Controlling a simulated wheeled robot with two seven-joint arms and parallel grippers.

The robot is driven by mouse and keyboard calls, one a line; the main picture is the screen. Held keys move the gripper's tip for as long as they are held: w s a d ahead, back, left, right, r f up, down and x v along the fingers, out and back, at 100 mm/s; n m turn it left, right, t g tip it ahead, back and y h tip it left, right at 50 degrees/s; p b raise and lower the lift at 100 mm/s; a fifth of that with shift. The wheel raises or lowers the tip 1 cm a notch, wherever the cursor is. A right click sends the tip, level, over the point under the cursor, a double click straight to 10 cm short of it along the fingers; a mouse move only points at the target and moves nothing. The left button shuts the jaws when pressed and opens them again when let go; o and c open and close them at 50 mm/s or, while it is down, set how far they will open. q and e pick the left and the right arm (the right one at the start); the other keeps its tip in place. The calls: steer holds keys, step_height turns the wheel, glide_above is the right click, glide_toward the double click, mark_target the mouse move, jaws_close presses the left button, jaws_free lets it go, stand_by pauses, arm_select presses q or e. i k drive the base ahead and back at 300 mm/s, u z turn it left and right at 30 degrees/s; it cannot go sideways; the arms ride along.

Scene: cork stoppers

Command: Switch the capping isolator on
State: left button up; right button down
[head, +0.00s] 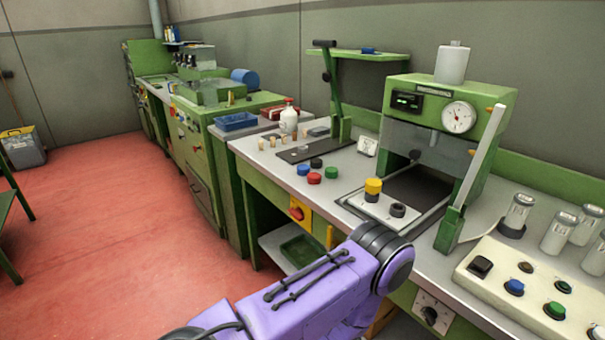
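A rotary isolator with a red knob (297,212) on a yellow plate is set in the green front of the near bench, below the bench top. Its label and on/off position are too small to read. A black rotary knob (431,314) on a white plate sits further right on the same front, low in the view. I cannot read which one is marked as the capping isolator. One purple arm of mine reaches in from the bottom, in front of the bench, with its end joint right of the red knob. Neither gripper shows.
A green press with a dial (458,117) stands on the bench. A cream button panel (530,290) lies at the right. A lever (330,85), coloured caps (314,178) and a white bottle (289,117) are on the bench top. The red floor (110,230) at left is clear.

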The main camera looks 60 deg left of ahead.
mark_target(297, 214)
steer(key=u, duration=2.4)
steer(key=k, duration=1.3)
steer(key=z, duration=0.15)
steer(key=i, duration=0.65)
steer(key=z, duration=0.5)
steer(key=i, duration=1.15)
steer(key=u, duration=0.75)
